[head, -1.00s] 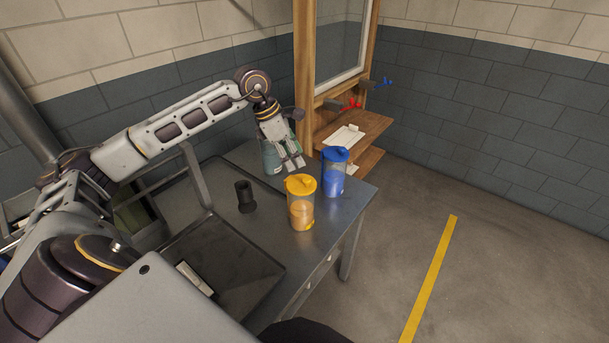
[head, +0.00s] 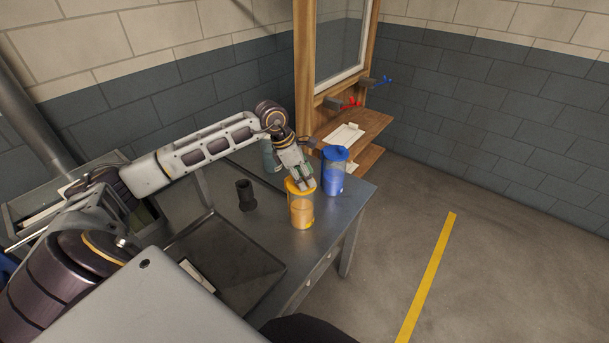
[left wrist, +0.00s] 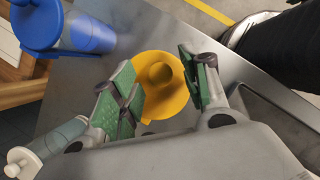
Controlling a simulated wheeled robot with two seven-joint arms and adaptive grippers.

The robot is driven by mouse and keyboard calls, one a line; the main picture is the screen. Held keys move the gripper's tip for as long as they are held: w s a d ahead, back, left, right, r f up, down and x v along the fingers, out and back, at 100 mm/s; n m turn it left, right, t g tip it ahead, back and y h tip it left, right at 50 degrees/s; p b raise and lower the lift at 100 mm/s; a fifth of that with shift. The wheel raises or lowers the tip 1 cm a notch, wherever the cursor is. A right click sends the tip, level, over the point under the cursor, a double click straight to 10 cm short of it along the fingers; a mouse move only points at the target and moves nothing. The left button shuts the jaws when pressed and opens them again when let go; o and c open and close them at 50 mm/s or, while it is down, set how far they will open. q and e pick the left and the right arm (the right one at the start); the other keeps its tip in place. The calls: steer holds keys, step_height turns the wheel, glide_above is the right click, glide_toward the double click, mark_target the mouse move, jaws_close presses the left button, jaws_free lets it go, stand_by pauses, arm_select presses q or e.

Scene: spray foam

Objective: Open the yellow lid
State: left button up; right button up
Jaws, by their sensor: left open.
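The yellow lid (head: 292,187) sits on a clear jar (head: 301,211) with orange contents, standing upright on the metal table. In the left wrist view the yellow lid (left wrist: 160,84) shows from above, with its round raised knob between my finger pads. My left gripper (head: 303,185) is at the lid from above and behind. In the left wrist view my left gripper (left wrist: 165,90) is open, with one green-padded finger on each side of the knob. I cannot tell whether the fingers touch the lid. My right gripper is not in view.
A blue-lidded jar (head: 334,172) stands close to the right of the yellow one. A greenish container (head: 270,156) is behind, partly hidden by my arm. A dark cup (head: 245,195) stands to the left. The table's right edge (head: 358,205) is near.

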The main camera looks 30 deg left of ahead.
arm_select(q)
steer(key=shift+c, duration=0.5)
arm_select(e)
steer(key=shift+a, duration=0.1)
arm_select(q)
jaws_close()
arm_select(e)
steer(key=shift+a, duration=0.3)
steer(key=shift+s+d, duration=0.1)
